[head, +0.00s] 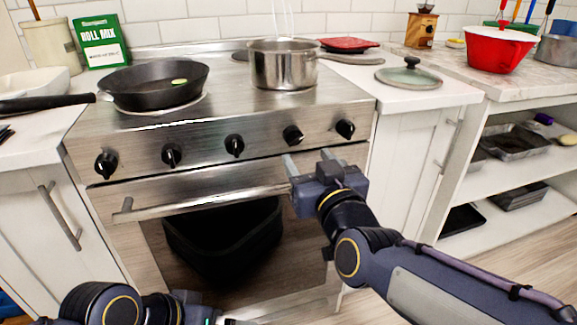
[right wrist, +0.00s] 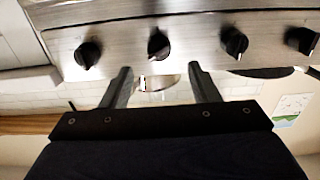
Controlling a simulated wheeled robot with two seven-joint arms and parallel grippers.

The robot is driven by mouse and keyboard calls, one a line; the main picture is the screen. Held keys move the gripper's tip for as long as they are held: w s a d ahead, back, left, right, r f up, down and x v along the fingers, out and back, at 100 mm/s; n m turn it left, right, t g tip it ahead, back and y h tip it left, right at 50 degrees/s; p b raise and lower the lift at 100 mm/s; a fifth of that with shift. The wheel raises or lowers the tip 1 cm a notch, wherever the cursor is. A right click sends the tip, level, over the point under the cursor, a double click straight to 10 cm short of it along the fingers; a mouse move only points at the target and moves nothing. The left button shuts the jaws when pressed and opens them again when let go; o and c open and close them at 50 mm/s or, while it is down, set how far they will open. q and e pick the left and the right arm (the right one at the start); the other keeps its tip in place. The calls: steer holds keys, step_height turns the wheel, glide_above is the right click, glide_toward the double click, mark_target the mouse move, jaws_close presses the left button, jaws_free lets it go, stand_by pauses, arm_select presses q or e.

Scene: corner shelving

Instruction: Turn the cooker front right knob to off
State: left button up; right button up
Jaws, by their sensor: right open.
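The steel cooker (head: 200,135) has a row of several black knobs on its front panel. The rightmost knob (head: 345,129) and the one left of it (head: 293,135) look tilted, while the middle knob (head: 234,145) looks upright. My right gripper (head: 309,160) is open and empty, just below those two right knobs and near the oven handle's right end. The right wrist view is upside down; there the rightmost knob (right wrist: 87,53) is at left and its neighbour (right wrist: 158,45) lies between the finger directions, apart from them. My left gripper (head: 205,312) is low, partly cut off.
The oven handle (head: 200,202) crosses below the knobs. A black frying pan (head: 155,84) and a steel pot (head: 283,64) stand on the cooktop. Open shelves stand at right.

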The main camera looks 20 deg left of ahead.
mark_target(297, 141)
steer(key=b+x, duration=0.2)
steer(key=x, duration=0.4)
steer(key=shift+w+f, duration=0.1)
steer(key=shift+w, duration=0.05)
steer(key=shift+w+a, duration=0.35)
steer(key=shift+w, duration=0.05)
steer(key=shift+c, duration=0.3)
steer(key=c, duration=0.9)
